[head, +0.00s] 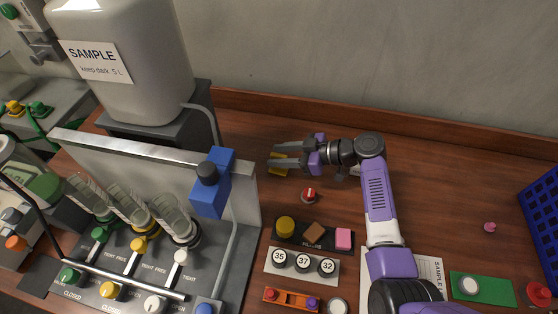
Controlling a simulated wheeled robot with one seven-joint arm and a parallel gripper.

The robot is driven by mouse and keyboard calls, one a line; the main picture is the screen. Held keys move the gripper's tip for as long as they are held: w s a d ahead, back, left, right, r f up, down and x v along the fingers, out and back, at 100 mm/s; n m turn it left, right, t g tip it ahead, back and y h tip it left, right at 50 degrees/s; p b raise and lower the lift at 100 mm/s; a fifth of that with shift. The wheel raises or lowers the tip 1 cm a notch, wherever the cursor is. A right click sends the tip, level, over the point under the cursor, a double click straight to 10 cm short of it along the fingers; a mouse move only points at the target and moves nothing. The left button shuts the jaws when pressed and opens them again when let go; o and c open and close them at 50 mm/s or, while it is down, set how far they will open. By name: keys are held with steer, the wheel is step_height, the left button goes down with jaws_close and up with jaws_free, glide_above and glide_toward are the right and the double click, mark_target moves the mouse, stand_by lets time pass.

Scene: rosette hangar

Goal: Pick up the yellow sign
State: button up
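The two grey fingers point left and stand apart. I cannot tell whether they press on the yellow object, or whether it rests on the table.
A grey valve panel (246,190) with a blue block (210,190) stands close on the left. A red-topped knob (309,195) and a black tray (291,242) with coloured pieces lie in front. A blue crate (541,215) is at far right. The back right table is mostly clear.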

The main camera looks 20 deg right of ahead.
steer(key=shift+w+a+f, duration=0.1)
steer(key=shift+a, duration=0.05)
jaws_close()
stand_by(0.4)
